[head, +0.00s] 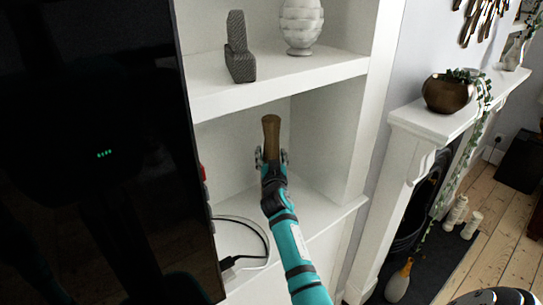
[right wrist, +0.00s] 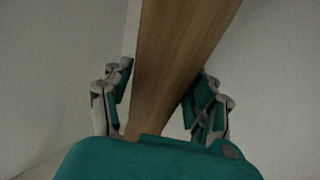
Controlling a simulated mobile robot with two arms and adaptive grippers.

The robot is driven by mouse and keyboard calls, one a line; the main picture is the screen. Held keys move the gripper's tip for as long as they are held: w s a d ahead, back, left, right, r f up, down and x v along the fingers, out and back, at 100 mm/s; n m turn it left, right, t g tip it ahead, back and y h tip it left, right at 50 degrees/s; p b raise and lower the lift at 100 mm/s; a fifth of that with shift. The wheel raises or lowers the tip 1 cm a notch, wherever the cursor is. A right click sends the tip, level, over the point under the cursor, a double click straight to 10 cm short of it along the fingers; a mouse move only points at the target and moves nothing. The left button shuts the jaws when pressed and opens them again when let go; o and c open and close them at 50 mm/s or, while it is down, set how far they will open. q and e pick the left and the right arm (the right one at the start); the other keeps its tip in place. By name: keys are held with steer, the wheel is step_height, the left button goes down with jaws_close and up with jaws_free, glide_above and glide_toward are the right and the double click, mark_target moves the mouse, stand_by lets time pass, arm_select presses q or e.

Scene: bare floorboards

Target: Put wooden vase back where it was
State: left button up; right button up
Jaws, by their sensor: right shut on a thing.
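The wooden vase (head: 271,130) is brown, slim and upright, with a slightly flared top. My right gripper (head: 271,158) is shut on it inside the lower white shelf compartment (head: 320,135). In the right wrist view the wooden vase (right wrist: 175,65) fills the space between the fingers of my right gripper (right wrist: 165,100). In the head view the vase's lower part is hidden behind the gripper, so I cannot tell whether it touches the shelf. My left gripper is not in view.
A black screen (head: 100,150) stands at the left. A black cable (head: 245,262) lies on the shelf's left part. The shelf above holds a dark grey ornament (head: 240,50) and a ribbed white vase (head: 301,25). A mantelpiece (head: 440,120) with a plant pot (head: 448,94) is at right.

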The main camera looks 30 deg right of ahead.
steer(key=o, duration=1.6)
steer(key=shift+o, duration=0.3)
steer(key=shift+r, duration=0.1)
steer(key=b+v, duration=0.1)
steer(key=v, duration=1.1)
steer(key=shift+b, duration=0.35)
